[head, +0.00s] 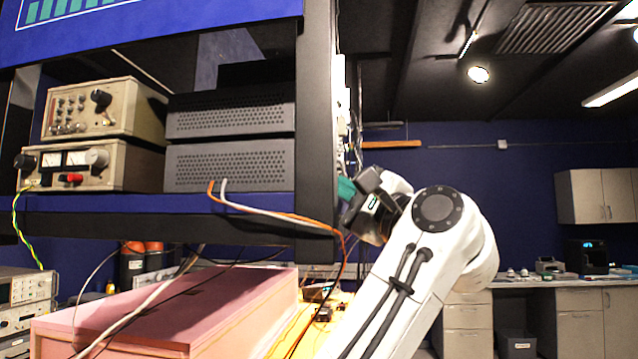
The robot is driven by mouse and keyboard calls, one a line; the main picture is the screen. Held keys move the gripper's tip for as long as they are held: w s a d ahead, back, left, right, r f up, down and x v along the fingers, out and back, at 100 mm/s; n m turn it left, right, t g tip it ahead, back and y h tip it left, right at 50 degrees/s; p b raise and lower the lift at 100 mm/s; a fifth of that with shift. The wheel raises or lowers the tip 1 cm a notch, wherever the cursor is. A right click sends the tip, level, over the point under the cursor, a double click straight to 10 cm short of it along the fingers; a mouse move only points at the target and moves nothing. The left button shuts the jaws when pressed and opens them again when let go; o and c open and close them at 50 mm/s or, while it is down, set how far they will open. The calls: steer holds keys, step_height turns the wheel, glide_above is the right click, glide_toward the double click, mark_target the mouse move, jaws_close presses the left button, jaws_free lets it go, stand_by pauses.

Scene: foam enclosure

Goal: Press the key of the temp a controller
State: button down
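My white arm rises from the lower right. My gripper (348,189), dark with a teal part at its tip, points left at the right edge of the rack (313,120). Its fingers are seen from the side and partly hidden, so I cannot tell whether they are open or shut. Small pale devices (341,100) with cables line the rack's right side, seen edge-on just above the gripper. I cannot make out which is the temp a controller, and no key is legible. The pink foam enclosure (190,305) stands below the rack shelf.
Two beige instruments (75,165) and two black perforated boxes (230,165) sit on the rack shelf. Orange and white cables (270,213) hang over its edge near my gripper. A yellow surface (290,330) with small parts lies beside the enclosure. Cabinets and a counter (580,283) stand far right.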

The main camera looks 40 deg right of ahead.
steer(key=shift+w+a+n+y, duration=0.3)
steer(key=shift+w+a+y, duration=0.15)
steer(key=shift+a, duration=0.2)
steer(key=shift+s+d+f, duration=0.15)
steer(key=shift+s+d, duration=0.25)
steer(key=shift+s+d+h, duration=0.25)
steer(key=shift+s+d, duration=0.95)
steer(key=shift+s, duration=0.3)
steer(key=shift+d, duration=0.1)
steer(key=shift+s, duration=0.15)
